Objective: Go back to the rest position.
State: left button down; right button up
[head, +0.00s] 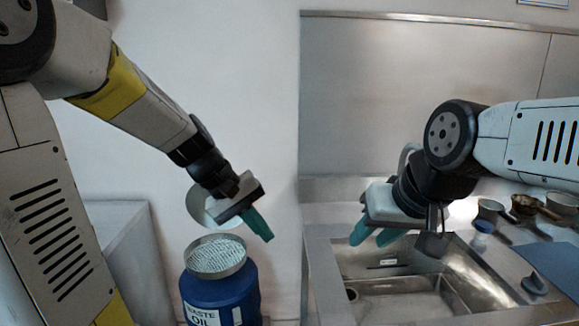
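My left gripper (258,226) hangs in the air above the blue waste oil drum (222,295), pointing down and right. Its teal fingers overlap in the head view, so their gap is hidden; no held object shows. A round mesh strainer (216,257) sits on top of the drum, below the gripper and apart from it. My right gripper (371,237) is above the left part of the steel sink (395,285).
A dark blue object (535,284) lies at the sink's right edge. A pale round shape (200,205) shows behind my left gripper.

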pick_arm(q)
jog(key=s+a+r+m+t+y, duration=0.4)
jog(key=s+a+r, duration=0.2)
jog(key=s+a, duration=0.2)
jog(key=shift+s+a+t, duration=0.3)
jog(key=shift+s, duration=1.05)
